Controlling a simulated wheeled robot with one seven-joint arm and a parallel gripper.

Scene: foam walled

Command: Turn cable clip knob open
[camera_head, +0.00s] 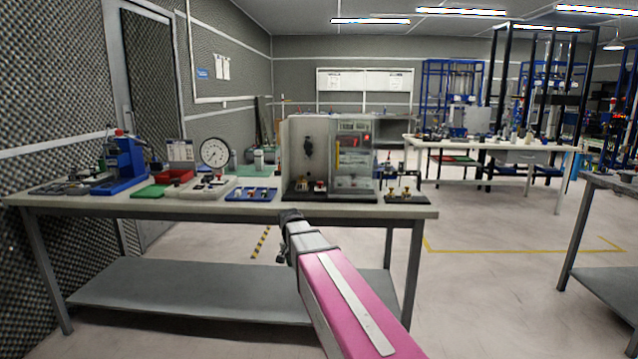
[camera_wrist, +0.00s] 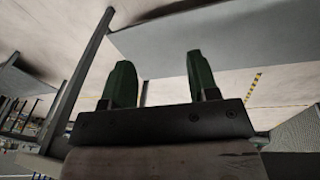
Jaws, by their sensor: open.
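I cannot tell for sure which small part is the cable clip knob. Candidates on the workbench (camera_head: 130,205) are a black board with brass-coloured knobs (camera_head: 404,195) at its right end, and small red-topped parts (camera_head: 320,186) at the foot of a grey panel box (camera_head: 297,160). A black handle (camera_head: 308,146) is on that box's face. My gripper (camera_head: 290,216) is at the bench's front edge, apart from these parts. In the wrist view my gripper (camera_wrist: 158,65) has two green fingers spread wide with nothing between them.
The bench also carries a round dial gauge (camera_head: 215,152), a blue tray (camera_head: 251,194) and a blue device (camera_head: 128,160). A grey lower shelf (camera_head: 190,287) is below. Another bench (camera_head: 510,150) stands back right.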

